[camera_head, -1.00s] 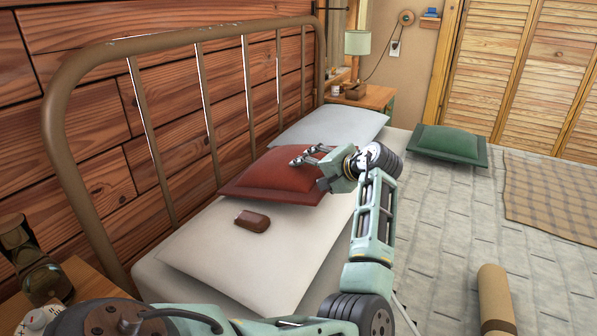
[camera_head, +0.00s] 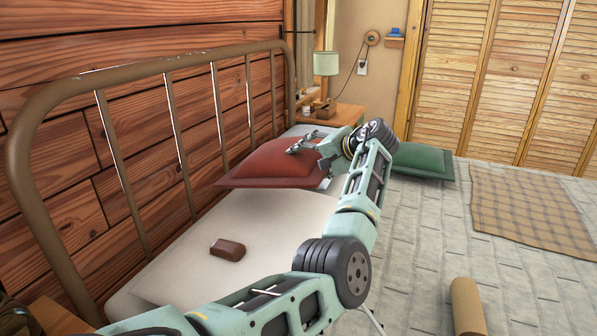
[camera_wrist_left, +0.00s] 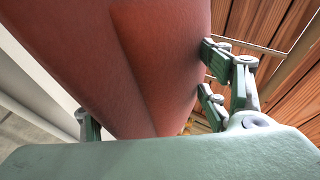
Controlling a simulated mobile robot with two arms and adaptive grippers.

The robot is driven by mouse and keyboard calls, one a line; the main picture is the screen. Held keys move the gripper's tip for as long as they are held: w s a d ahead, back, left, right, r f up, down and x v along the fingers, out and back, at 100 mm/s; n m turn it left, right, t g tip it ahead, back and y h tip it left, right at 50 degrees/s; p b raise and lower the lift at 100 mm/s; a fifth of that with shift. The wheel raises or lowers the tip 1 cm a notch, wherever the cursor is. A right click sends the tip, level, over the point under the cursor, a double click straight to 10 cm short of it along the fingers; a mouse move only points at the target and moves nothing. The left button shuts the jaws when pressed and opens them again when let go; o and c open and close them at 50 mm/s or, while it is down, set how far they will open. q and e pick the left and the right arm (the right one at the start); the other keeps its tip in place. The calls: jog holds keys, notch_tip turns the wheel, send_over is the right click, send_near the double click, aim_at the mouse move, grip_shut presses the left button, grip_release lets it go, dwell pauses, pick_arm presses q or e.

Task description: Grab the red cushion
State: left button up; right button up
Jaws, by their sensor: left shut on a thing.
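My right gripper is not in view.
A brown case (camera_head: 228,249) lies on the near white pillow (camera_head: 270,225). A green cushion (camera_head: 424,161) lies beyond my arm. The metal headboard (camera_head: 175,120) stands behind. A lamp (camera_head: 327,65) stands on the far nightstand (camera_head: 335,118). A tan roll (camera_head: 467,306) lies at lower right.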

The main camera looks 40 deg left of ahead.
aim_at(316, 152)
pick_arm(q)
jog(key=w+r, duration=0.1)
jog(key=w, duration=0.1)
jog(key=shift+w+d+r+p, duration=0.2)
jog(key=shift+w+r+p, duration=0.1)
jog(key=shift+w+r, duration=0.3)
jog(key=shift+w, duration=0.05)
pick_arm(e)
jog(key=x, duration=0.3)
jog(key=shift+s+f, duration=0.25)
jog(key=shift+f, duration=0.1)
